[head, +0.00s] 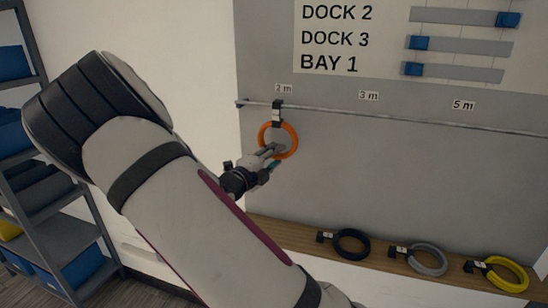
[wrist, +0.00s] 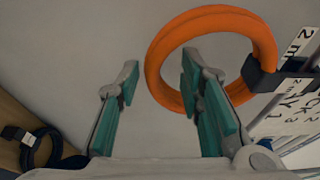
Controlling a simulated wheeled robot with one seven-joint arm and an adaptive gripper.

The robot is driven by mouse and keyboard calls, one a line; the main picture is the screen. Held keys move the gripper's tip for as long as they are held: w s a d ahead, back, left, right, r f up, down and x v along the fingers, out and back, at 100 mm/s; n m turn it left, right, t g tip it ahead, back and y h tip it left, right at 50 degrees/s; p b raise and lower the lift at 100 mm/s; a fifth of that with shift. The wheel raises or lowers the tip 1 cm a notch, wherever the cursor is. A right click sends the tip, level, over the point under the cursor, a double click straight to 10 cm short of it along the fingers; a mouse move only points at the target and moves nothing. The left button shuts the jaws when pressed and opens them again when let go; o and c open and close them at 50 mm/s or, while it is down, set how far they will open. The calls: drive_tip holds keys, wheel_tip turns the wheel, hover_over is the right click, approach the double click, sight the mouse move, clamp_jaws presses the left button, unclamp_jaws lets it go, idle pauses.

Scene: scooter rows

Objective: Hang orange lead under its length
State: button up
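The orange lead (head: 292,133) is a coiled ring. It hangs below the rail (head: 350,115) from a black clip (head: 277,105) at the rail, under the "2 m" label (head: 283,88). In the wrist view the orange lead (wrist: 160,52) is at upper right, and its clip carries a white tag (wrist: 290,86) that seems to read 2 m. My gripper (head: 272,152) is at the lower part of the ring. In the wrist view my gripper (wrist: 160,68) is open, with nothing clamped between its fingers. The right finger overlaps the ring and hides part of it; contact is unclear.
Black (head: 352,242), grey (head: 430,259) and yellow (head: 503,273) coiled leads lie on a wooden ledge (head: 310,238) below. The rail under the "3 m" (head: 369,96) and "5 m" (head: 463,105) labels is bare. A shelf rack (head: 50,215) with blue bins stands at left.

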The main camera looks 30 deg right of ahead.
drive_tip(key=v, duration=1.2)
drive_tip(key=w+a+n+t+y, duration=0.4)
drive_tip(key=a+n+y, duration=0.3)
drive_tip(key=n+y, duration=0.35)
drive_tip(key=s+a+r+n+y, duration=0.7)
drive_tip(key=n, duration=0.1)
drive_tip(key=s+d+r+n+g, duration=0.1)
drive_tip(key=s+n, duration=0.5)
drive_tip(key=s, duration=0.6)
drive_tip(key=s+d+r+n+g, duration=0.1)
drive_tip(key=s+d+n+g, duration=0.1)
drive_tip(key=s+n+g, duration=0.2)
drive_tip(key=s+n+h, duration=0.1)
drive_tip(key=s+n, duration=0.2)
drive_tip(key=s, duration=0.5)
drive_tip(key=shift+d, duration=0.25)
